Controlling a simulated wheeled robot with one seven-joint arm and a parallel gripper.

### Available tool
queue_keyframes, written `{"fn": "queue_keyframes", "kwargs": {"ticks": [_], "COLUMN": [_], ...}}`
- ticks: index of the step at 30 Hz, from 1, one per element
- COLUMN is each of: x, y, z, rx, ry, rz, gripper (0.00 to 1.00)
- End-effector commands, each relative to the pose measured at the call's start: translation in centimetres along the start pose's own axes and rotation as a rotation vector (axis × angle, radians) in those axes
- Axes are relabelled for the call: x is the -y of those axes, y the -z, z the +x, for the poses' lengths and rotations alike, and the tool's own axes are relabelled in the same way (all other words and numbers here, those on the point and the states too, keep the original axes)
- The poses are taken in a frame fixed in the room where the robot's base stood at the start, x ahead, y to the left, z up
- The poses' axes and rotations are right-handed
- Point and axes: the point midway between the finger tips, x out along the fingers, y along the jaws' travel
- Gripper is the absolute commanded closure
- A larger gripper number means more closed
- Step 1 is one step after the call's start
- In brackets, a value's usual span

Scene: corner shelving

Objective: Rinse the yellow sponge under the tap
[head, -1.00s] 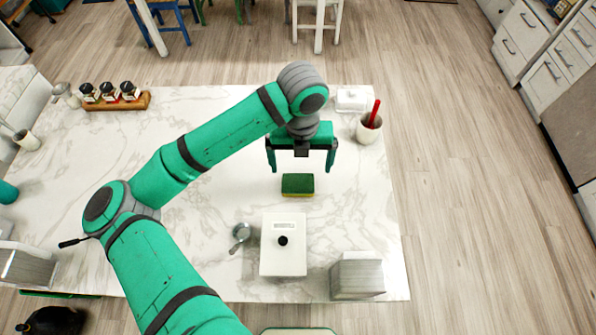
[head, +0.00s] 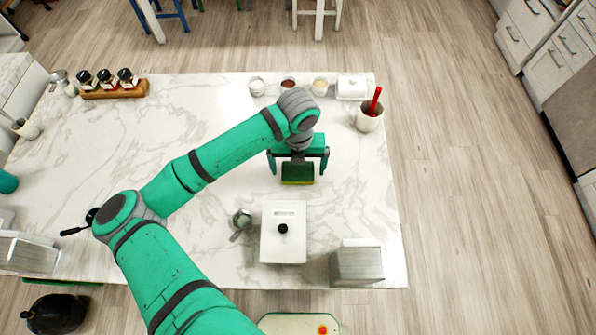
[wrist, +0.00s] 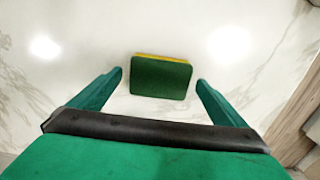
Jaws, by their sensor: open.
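The sponge (head: 298,174) lies flat on the marble counter, with a green top and a yellow layer showing along its edge. It also shows in the wrist view (wrist: 160,78), green face toward the camera with a yellow strip at its far edge. My gripper (head: 298,178) is open above the sponge. In the wrist view its fingers (wrist: 160,92) stand on either side of the sponge, with a gap on each side and no contact visible. No tap shows in either view.
A white lidded box (head: 283,245) and a small metal cup (head: 241,220) stand in front of the sponge. A grey block (head: 356,264) is at front right. A white pot with a red utensil (head: 369,115), small bowls (head: 288,84) and a jar rack (head: 113,90) stand toward the back. The counter's middle left is clear.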

Motion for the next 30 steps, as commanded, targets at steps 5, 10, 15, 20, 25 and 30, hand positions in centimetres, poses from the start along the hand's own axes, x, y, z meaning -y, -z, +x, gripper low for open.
{"fn": "queue_keyframes", "kwargs": {"ticks": [5,10,15,20,25,30], "x": [0.0,0.0,0.0,0.0,0.0,0.0], "y": [0.0,0.0,0.0,0.0,0.0,-0.1], "z": [0.4,0.4,0.3,0.3,0.2,-0.8], "rx": [0.001,0.001,0.001,0.001,0.001,0.002], "ry": [-0.001,-0.001,-0.001,-0.001,-0.001,-0.001], "rz": [0.000,0.000,0.000,0.000,0.000,0.000], "gripper": [0.04,0.25,0.47,0.51,0.51,0.51]}}
